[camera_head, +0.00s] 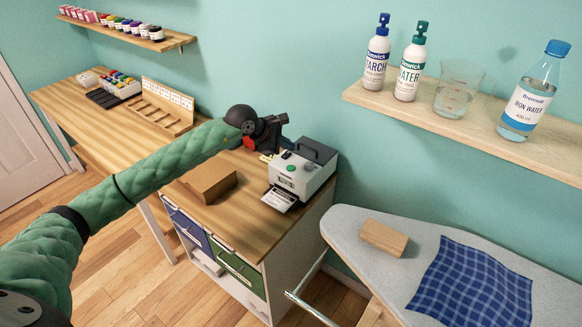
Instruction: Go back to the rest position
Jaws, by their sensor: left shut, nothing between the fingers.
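My left arm comes in from the lower left in a green quilted sleeve and reaches across the picture. My left gripper (272,134) is at its end, above the back of the wooden cabinet top and just behind and left of the grey label printer (302,170). Its fingers are shut with nothing seen between them. I cannot tell whether it touches the printer. A printed label (279,199) sticks out of the printer's front. My right gripper is out of view.
A brown box (208,181) lies on the cabinet top below my forearm. An ironing board (345,222) with a wooden block (384,238) and blue checked cloth (470,285) stands at the right. A shelf (470,128) with bottles and a glass hangs above. A long desk (62,97) stands left.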

